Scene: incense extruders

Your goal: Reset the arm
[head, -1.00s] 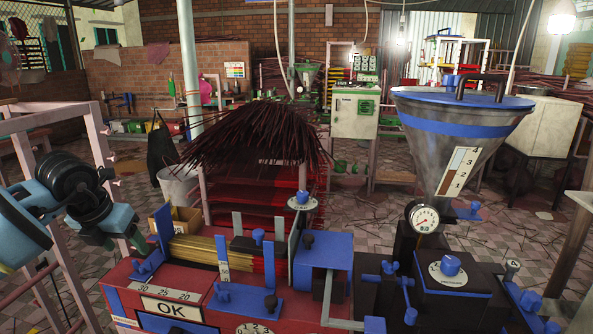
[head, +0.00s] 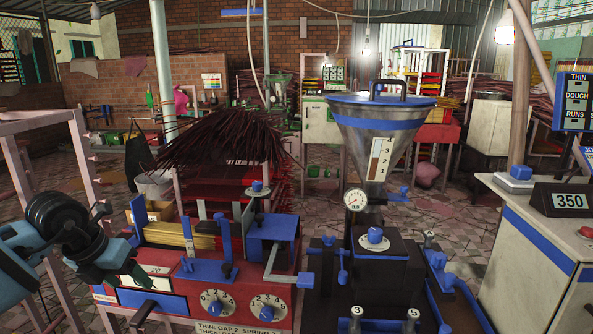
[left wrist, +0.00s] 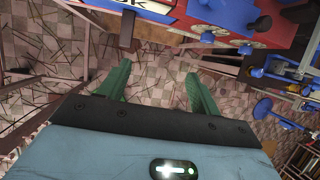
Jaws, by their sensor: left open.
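My left arm comes in from the left in the head view, with its gripper (head: 125,275) low beside the red machine's left front corner. In the left wrist view the green fingers of my left gripper (left wrist: 160,92) are spread apart with only tiled floor between them. The gripper is empty and touches nothing that I can see. My right gripper shows in neither view.
The red and blue extruder machine (head: 180,262) with incense sticks stands ahead, with a metal hopper (head: 375,140) to its right. A white cabinet (head: 530,250) with a 350 display stands at right. A pink frame (head: 75,165) is at left. Tiled floor lies between.

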